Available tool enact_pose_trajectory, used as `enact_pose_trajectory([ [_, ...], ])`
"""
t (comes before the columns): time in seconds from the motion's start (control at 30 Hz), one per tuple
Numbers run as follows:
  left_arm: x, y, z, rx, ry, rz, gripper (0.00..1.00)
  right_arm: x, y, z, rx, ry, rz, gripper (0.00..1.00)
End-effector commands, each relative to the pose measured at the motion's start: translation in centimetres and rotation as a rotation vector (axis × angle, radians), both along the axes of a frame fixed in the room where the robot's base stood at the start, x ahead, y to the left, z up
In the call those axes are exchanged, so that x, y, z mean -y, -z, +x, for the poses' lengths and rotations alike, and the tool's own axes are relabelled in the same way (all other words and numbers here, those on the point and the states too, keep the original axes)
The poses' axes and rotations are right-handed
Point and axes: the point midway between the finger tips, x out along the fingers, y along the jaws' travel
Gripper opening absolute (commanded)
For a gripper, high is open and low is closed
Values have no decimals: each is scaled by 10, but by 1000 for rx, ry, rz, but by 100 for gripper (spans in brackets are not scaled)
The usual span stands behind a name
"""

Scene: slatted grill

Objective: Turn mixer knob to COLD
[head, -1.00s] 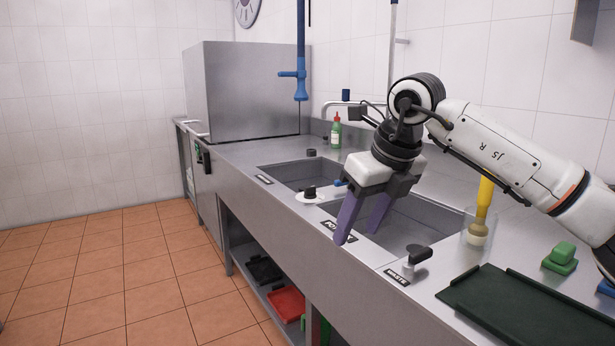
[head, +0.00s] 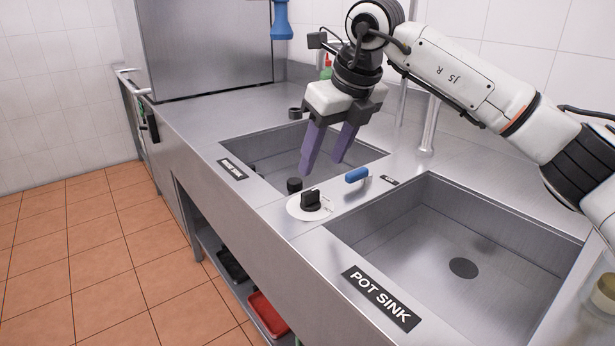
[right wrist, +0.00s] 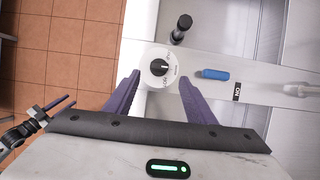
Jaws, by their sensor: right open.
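The mixer knob is a black knob (head: 311,200) on a round white dial plate (head: 293,209), on the steel strip between two sinks. In the right wrist view the knob (right wrist: 159,68) shows close up on its dial, whose lettering is too small to read surely. My right gripper (head: 324,165) is open and empty, with two purple fingers pointing down. In the head view its fingertips appear behind and above the knob; in the wrist view they flank the dial from below. No contact shows. Part of my left gripper (right wrist: 60,103) seems to show at the wrist view's left edge.
A blue handle (head: 357,175) and a black cylindrical knob (head: 294,185) stand near the dial. The pot sink (head: 380,240) is right of it, with a POT SINK label (head: 381,298); another sink (head: 265,155) lies behind. A red tray (head: 268,314) sits below the counter.

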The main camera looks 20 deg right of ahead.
Motion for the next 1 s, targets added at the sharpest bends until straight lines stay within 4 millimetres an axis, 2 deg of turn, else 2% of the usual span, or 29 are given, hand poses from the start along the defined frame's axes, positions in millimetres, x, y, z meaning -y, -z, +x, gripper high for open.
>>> enact_pose_trajectory([
  [0.3,0,4,-7,-15,0,0,31,-8,55,21,-3,1,0,50],
  [0.5,0,4,-7,-14,0,0,31,-11,77,30,-2,0,-2,50],
  [0.87,1,1,-1,-2,1,0,31,-12,83,32,0,0,0,50],
  [1.0,1,-1,2,2,1,0,31,-12,83,32,0,0,0,30],
])
